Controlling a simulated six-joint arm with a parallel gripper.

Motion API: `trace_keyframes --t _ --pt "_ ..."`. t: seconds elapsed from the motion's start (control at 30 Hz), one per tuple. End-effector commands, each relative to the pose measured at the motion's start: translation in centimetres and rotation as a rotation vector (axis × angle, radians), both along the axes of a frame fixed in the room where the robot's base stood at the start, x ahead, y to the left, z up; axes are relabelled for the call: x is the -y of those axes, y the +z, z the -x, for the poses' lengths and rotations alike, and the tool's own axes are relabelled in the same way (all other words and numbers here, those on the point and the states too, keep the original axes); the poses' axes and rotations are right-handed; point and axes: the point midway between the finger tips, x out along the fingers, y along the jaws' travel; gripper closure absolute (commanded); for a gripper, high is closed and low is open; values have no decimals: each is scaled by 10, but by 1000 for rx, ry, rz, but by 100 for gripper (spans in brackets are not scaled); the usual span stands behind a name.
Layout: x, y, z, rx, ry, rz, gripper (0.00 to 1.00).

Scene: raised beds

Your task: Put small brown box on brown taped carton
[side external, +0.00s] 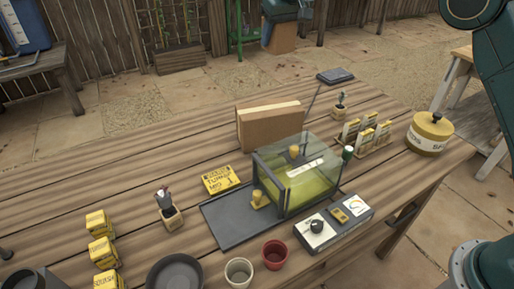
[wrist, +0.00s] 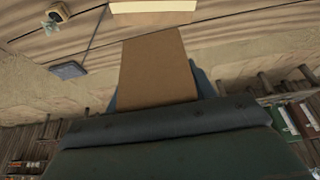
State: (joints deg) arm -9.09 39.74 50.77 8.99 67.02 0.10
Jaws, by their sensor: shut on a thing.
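The brown taped carton (side external: 270,130) stands upright on the wooden table behind a glass-sided case. Its pale upper edge and brown face also show at the top of the wrist view (wrist: 153,18). My gripper (side external: 284,22) is at the top of the side external view, above and beyond the carton in the picture. It is shut on the small brown box (side external: 283,40), which hangs clear of the table. In the wrist view the small brown box (wrist: 157,70) fills the middle, with blue-grey finger edges beside it; the fingertips are mostly hidden behind it.
A glass-sided case (side external: 298,175) stands close in front of the carton. A dark tablet (side external: 335,76), a small pot (side external: 340,108), a card rack (side external: 365,137) and a yellow tin (side external: 430,134) are to the right. The table left of the carton is clear.

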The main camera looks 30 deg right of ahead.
Motion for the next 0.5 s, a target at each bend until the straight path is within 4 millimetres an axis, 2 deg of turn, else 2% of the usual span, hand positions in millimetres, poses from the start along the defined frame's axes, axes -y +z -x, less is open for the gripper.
trace_keyframes --t 0.17,0.5 --pt "1 -22 1 -2 0 0 72" --pt "0 -85 1 -3 0 0 72"
